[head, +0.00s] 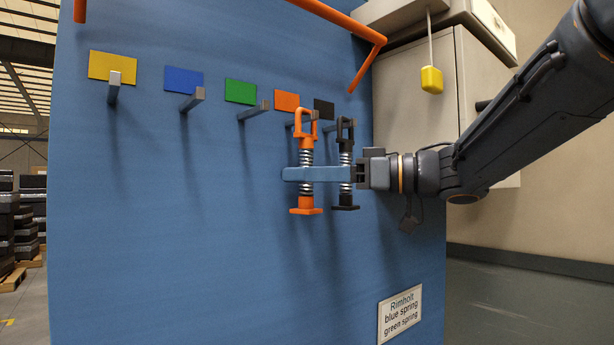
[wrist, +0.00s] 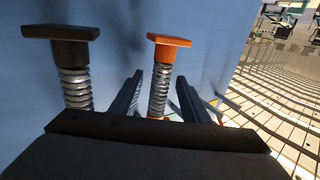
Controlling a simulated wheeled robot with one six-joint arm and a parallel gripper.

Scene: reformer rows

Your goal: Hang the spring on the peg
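An orange spring (head: 306,158) hangs upright at the orange-marked peg (head: 290,124), its top loop at the peg. A black spring (head: 346,158) hangs beside it, to the right, at the black-marked place. My gripper (head: 289,174) reaches in from the right at coil height, its near finger crossing in front of both springs. In the wrist view the orange spring (wrist: 160,90) stands between my two open fingers, with a small gap on each side. The black spring (wrist: 76,85) is outside the fingers, to the left. Whether the loops encircle their pegs is hard to see.
The yellow-marked peg (head: 114,88), blue-marked peg (head: 193,100) and green-marked peg (head: 254,111) are bare on the blue panel (head: 150,240). A sign (head: 400,312) reads "Rimholt blue spring green spring". Orange rails (head: 368,66) stick out above; a yellow pendant (head: 431,80) hangs at right.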

